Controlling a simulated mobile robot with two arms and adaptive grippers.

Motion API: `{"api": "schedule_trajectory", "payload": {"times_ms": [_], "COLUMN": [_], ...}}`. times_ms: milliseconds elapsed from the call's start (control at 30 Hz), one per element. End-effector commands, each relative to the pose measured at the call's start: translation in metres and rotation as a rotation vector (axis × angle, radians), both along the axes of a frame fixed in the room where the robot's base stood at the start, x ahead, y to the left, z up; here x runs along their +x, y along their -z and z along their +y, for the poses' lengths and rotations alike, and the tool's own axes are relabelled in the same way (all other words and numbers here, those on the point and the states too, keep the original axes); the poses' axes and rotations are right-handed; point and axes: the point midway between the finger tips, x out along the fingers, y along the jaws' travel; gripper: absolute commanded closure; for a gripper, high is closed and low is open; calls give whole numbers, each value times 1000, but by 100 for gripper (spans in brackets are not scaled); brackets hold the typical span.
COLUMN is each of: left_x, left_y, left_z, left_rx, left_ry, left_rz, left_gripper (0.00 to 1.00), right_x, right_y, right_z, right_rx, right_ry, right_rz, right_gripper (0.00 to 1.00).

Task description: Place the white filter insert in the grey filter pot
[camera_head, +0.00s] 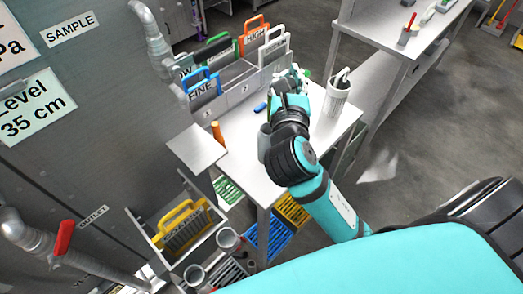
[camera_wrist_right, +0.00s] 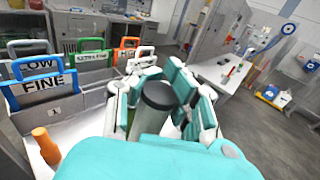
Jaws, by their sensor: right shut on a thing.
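My right gripper (camera_head: 289,100) is over the steel table, its fingers pointing away from me. In the wrist view my right gripper (camera_wrist_right: 158,90) has its white and teal fingers closed around a grey cylinder (camera_wrist_right: 150,112) with a dark top. The cylinder's lower part is hidden, and I cannot tell whether it is the grey filter pot or a part of the insert. My left gripper does not show.
A grey rack (camera_head: 236,92) with labelled, coloured-handle screens stands at the table's back left. An orange bottle (camera_head: 217,134) stands at the left, with a small blue item (camera_head: 260,107) nearer the gripper. A bin with a yellow-handled screen (camera_head: 182,225) is below left.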

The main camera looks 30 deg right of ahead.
Motion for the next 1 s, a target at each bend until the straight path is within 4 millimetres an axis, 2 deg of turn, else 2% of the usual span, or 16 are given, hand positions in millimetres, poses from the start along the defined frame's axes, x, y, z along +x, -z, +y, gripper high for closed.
{"api": "schedule_trajectory", "payload": {"times_ms": [33, 133, 267, 367, 467, 800, 1000], "left_x": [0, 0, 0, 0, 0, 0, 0], "left_y": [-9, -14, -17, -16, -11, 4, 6], "left_z": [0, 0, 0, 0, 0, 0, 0], "left_rx": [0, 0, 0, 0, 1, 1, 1], "left_ry": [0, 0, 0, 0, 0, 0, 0], "left_rz": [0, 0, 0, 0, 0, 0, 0], "left_gripper": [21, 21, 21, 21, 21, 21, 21], "right_x": [9, 21, 30, 33, 33, 33, 33], "right_y": [-17, -32, -41, -38, -19, 68, 90], "right_z": [3, 9, 13, 15, 15, 15, 15], "right_rx": [-6, -15, -23, -25, -26, -26, -26], "right_ry": [-19, -52, -78, -86, -88, -87, -87], "right_rz": [-4, 4, 14, 18, 25, 22, 17], "right_gripper": [100, 100, 100, 100, 100, 100, 100]}}
